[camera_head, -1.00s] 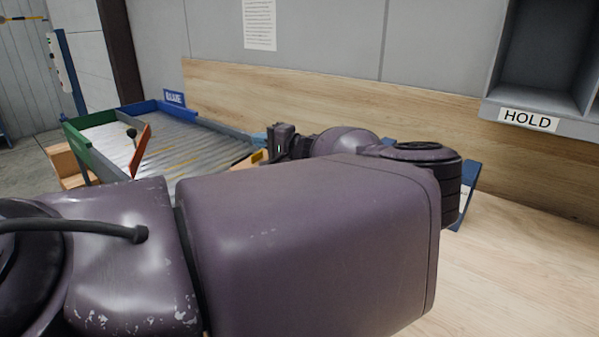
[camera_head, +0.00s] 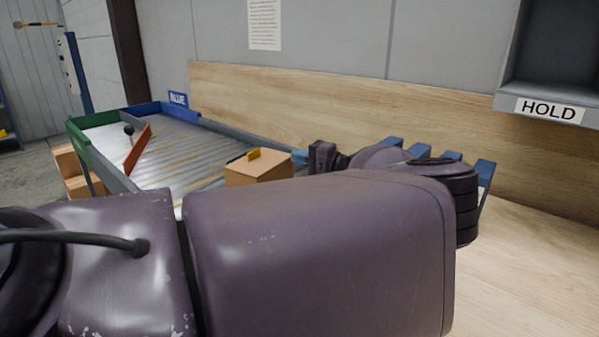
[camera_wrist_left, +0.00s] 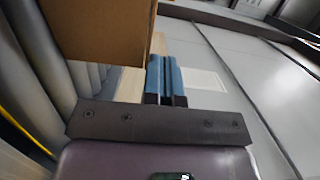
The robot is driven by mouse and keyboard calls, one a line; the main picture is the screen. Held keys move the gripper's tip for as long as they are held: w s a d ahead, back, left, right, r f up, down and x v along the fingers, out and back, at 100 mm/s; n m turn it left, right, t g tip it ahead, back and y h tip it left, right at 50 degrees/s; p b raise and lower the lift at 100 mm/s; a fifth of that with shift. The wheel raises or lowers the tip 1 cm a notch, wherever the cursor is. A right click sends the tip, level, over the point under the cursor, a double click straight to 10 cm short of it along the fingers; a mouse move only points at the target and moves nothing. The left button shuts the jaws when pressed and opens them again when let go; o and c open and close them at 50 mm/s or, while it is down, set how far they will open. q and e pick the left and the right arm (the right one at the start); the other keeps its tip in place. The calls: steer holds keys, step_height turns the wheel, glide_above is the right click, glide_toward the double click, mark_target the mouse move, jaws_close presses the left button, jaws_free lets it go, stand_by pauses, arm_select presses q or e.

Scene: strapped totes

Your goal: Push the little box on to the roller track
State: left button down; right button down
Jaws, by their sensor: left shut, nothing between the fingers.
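The little box (camera_head: 258,172) is brown cardboard with a yellow tag on top. In the head view it stands at the near right end of the roller track (camera_head: 185,150); my arm hides its lower part, so I cannot tell how far it rests on the rollers. My left gripper (camera_head: 300,157) is shut and empty, its blue fingertips just right of the box. In the left wrist view the box (camera_wrist_left: 100,30) fills the top left, beside the shut blue fingers (camera_wrist_left: 166,80); contact is unclear. My right gripper is not in view.
An orange-red flap (camera_head: 137,150) and a black-knobbed lever stand at the track's left side. Green and blue rails edge the track, with a BLUE sign (camera_head: 178,98). Blue uprights (camera_head: 450,157) stand behind my wrist. A HOLD shelf (camera_head: 548,110) is at right; bench is clear below it.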

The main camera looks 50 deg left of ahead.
mark_target(288, 166)
arm_select(q)
step_height(288, 166, down, 4)
steer(key=shift+r+b, duration=0.1)
steer(key=shift+b, duration=0.2)
steer(key=shift+s+a+r, duration=0.25)
steer(key=shift+s+r, duration=0.05)
steer(key=shift+s, duration=0.15)
